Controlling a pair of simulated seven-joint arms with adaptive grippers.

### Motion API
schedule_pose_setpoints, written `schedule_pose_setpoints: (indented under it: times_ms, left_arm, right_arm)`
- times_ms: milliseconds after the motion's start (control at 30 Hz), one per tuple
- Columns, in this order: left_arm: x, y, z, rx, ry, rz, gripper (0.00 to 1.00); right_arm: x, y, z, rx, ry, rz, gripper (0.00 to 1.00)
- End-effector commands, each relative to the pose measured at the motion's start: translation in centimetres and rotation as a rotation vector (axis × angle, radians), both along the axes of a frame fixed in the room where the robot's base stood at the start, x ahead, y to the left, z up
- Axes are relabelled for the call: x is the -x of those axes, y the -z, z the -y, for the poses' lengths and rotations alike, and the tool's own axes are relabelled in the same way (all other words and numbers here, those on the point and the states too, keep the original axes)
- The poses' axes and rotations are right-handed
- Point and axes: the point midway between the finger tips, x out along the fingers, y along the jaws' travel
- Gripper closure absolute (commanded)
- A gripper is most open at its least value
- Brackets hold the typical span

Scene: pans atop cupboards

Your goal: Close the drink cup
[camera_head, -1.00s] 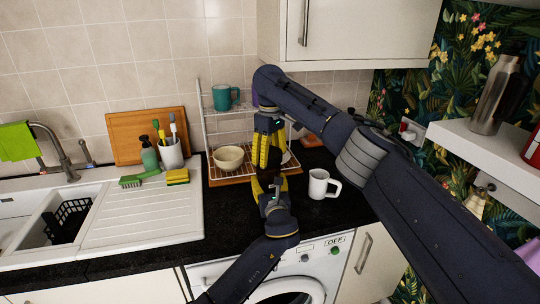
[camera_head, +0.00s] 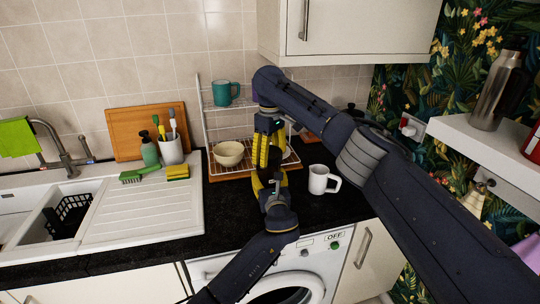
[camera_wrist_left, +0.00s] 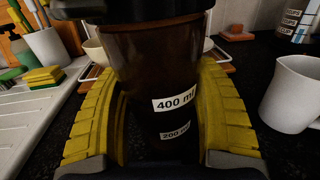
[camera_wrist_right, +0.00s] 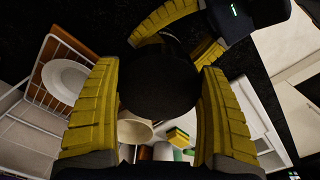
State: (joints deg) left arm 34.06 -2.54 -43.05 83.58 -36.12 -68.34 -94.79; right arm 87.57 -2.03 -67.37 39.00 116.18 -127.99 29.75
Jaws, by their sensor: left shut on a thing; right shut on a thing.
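The drink cup (camera_wrist_left: 150,62) is a dark brown, see-through cup with white 400 ml and 200 ml labels. It stands upright between the yellow fingers of my left gripper (camera_head: 268,183), which is shut on its side. A round black lid (camera_wrist_right: 160,88) fills the space between the fingers of my right gripper (camera_head: 265,152), which is shut on it from above. A black rim shows at the cup's top in the left wrist view. The lid is right over the cup; I cannot tell whether it is fully seated. In the head view both are mostly hidden by my grippers.
A white mug (camera_head: 322,180) stands on the black counter (camera_head: 335,208) to the right. A wire rack (camera_head: 205,125) with a cream bowl (camera_head: 229,154) and a teal mug (camera_head: 222,92) stands behind. A sponge (camera_head: 178,173) and brush holder (camera_head: 172,150) are to the left.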

Motion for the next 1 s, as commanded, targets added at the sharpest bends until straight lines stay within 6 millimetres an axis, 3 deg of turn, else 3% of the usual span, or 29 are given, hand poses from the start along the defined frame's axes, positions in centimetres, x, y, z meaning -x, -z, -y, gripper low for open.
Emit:
schedule_pose_setpoints:
  times_ms: [667,700,767,1000]
  left_arm:
    - [0.0,0.0,0.0,0.0,0.0,0.0,0.83]
    - [0.0,0.0,0.0,0.0,0.0,0.0,1.0]
    - [0.0,0.0,0.0,0.0,0.0,0.0,1.0]
    - [0.0,0.0,0.0,0.0,0.0,0.0,1.0]
  right_arm:
    - [0.0,1.1,0.0,-0.001,0.001,-0.001,0.43]
    - [0.0,1.1,0.0,-0.001,0.001,0.001,0.43]
    - [0.0,1.1,0.0,0.0,0.011,0.0,0.43]
    - [0.1,1.1,-0.1,0.0,0.293,0.0,0.43]
